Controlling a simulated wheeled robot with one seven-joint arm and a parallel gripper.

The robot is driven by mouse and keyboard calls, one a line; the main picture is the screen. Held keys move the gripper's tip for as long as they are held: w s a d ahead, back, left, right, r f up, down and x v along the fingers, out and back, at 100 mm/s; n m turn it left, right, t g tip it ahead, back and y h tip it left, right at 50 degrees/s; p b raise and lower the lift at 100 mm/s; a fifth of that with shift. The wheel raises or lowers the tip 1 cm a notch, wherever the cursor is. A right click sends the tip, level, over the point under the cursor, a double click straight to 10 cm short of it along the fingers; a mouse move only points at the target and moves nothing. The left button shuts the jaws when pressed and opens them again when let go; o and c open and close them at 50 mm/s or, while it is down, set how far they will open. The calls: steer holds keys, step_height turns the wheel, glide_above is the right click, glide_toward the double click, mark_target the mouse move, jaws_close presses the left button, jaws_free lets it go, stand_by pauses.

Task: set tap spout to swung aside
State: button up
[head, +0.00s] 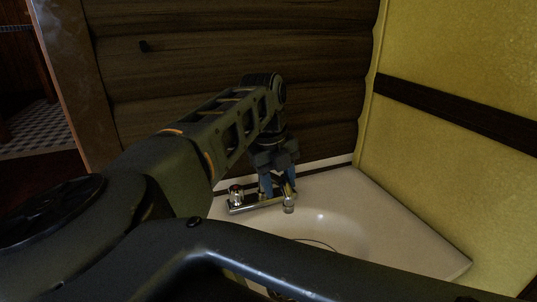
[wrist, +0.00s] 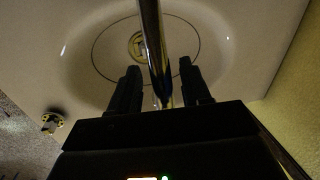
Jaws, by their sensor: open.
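The chrome tap (head: 243,207) is at the back of the white corner basin. Its spout (head: 289,204) shows at the tap's right side, partly hidden by my gripper (head: 279,187). In the wrist view the spout (wrist: 151,45) is a shiny tube running up the picture, over the drain. My gripper (wrist: 160,82) is open, with one dark finger on each side of the spout. Gaps show between the fingers and the tube, so I see no clear contact. A tap handle (head: 236,192) stands left of my gripper.
The basin (head: 405,225) fills the corner between a dark log wall (head: 180,75) and a yellow wall (head: 460,70). Its drain (wrist: 137,44) lies below the spout. A small knob-like fitting (wrist: 52,121) is at the left in the wrist view. The basin's right side is clear.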

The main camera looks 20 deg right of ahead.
steer(key=shift+d+f+b, duration=0.25)
steer(key=shift+f+b, duration=0.05)
steer(key=shift+f, duration=0.6)
jaws_close()
